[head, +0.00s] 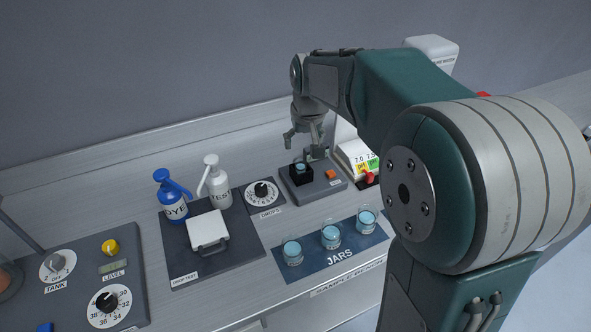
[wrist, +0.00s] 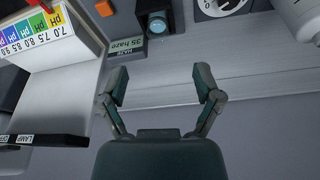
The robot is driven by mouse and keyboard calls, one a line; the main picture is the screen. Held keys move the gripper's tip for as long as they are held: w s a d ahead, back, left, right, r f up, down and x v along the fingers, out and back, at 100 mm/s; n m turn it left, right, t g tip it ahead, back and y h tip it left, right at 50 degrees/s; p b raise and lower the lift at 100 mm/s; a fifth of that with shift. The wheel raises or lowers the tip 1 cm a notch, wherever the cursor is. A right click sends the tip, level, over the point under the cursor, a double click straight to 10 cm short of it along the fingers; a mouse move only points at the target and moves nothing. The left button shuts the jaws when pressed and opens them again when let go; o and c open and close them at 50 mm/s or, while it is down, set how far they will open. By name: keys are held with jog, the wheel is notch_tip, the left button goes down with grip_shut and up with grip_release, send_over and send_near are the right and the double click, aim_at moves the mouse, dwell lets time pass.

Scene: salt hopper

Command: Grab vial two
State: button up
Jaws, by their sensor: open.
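My gripper (head: 304,147) is open and empty; its two spread fingers also show in the wrist view (wrist: 162,84). In the head view it hangs above the haze meter (head: 322,186). A small vessel of blue liquid (head: 300,167) sits in the meter's black holder, and it shows in the wrist view (wrist: 157,22) beyond the fingertips, apart from them. Three clear jars of blue liquid stand on the JARS mat: left (head: 292,252), middle (head: 331,236), right (head: 366,220). No vial marked two can be made out.
A blue DYE bottle (head: 172,196) and a white TEST bottle (head: 216,184) stand left of the meter, by a white-lidded box (head: 207,230). A pH colour chart (wrist: 38,30) stands beside the meter. Control panels (head: 75,282) fill the left. A wall closes the back.

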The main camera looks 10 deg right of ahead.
aim_at(300, 163)
jog(key=f, duration=0.2)
jog(key=w+d+f, duration=0.1)
jog(key=shift+f, duration=0.25)
jog(key=f, duration=0.1)
jog(key=w+f, duration=0.1)
jog(key=a+f, duration=0.1)
jog(key=f, duration=0.1)
jog(key=shift+w, duration=0.35)
jog(key=shift+w+f, duration=0.1)
jog(key=shift+f, duration=0.4)
jog(key=shift+d, duration=0.2)
jog(key=c, duration=0.9)
jog(key=shift+a, duration=0.1)
grip_shut()
